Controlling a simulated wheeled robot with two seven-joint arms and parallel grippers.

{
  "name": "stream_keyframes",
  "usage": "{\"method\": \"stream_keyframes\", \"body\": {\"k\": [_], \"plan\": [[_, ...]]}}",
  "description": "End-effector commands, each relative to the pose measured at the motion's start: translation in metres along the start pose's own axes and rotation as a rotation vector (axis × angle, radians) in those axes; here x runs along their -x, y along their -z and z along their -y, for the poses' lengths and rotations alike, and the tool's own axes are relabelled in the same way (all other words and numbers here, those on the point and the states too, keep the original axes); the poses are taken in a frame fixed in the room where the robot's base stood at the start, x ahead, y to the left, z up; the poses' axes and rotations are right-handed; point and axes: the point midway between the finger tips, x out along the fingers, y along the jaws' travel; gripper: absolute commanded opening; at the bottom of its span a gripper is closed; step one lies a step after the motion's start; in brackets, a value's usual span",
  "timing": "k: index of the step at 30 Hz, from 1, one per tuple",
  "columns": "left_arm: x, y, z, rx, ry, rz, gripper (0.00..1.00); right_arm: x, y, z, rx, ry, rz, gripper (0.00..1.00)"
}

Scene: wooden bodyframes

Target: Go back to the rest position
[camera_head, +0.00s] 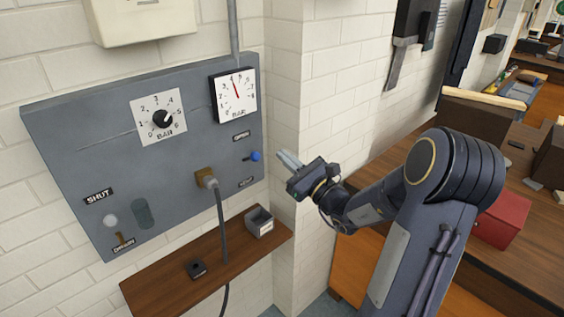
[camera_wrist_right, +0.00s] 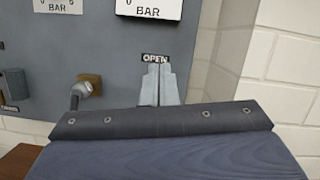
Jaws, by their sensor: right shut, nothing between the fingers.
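My right gripper (camera_head: 284,158) is at the right of the grey control panel (camera_head: 75,130), close to the blue knob (camera_head: 256,156), with a small gap in the head view. Its fingers are shut with nothing between them. In the right wrist view the shut fingers (camera_wrist_right: 160,86) point up at the panel, just below the OPEN label (camera_wrist_right: 156,58), and the blue knob is hidden. My left gripper is not in view.
The panel bears a dial (camera_head: 162,119), a gauge (camera_head: 235,96) and a plug with a cable (camera_head: 210,182). Below is a wooden shelf (camera_head: 160,283) with a small grey box (camera_head: 259,222). A brick wall corner (camera_head: 300,100) stands beside the panel. Desks and a red box (camera_head: 502,219) lie at right.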

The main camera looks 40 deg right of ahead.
Motion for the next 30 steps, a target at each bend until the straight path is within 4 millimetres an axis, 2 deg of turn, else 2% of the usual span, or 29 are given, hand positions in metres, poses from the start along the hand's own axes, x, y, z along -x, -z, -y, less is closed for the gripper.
{"method": "stream_keyframes", "body": {"k": [4, 23, 26, 29, 30], "plan": [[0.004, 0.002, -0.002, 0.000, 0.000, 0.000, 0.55, 0.000, -0.006, 0.004, -0.003, -0.002, -0.003, 0.00], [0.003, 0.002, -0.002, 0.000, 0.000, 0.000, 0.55, 0.000, -0.006, 0.002, -0.002, -0.008, -0.005, 0.00], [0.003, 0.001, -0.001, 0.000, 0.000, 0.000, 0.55, -0.002, -0.015, -0.014, 0.026, -0.070, 0.001, 0.00], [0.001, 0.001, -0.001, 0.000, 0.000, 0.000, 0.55, -0.002, -0.035, -0.057, 0.103, -0.228, 0.008, 0.00], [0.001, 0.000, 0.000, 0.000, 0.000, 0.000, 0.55, 0.001, -0.045, -0.082, 0.154, -0.319, 0.014, 0.00]]}}
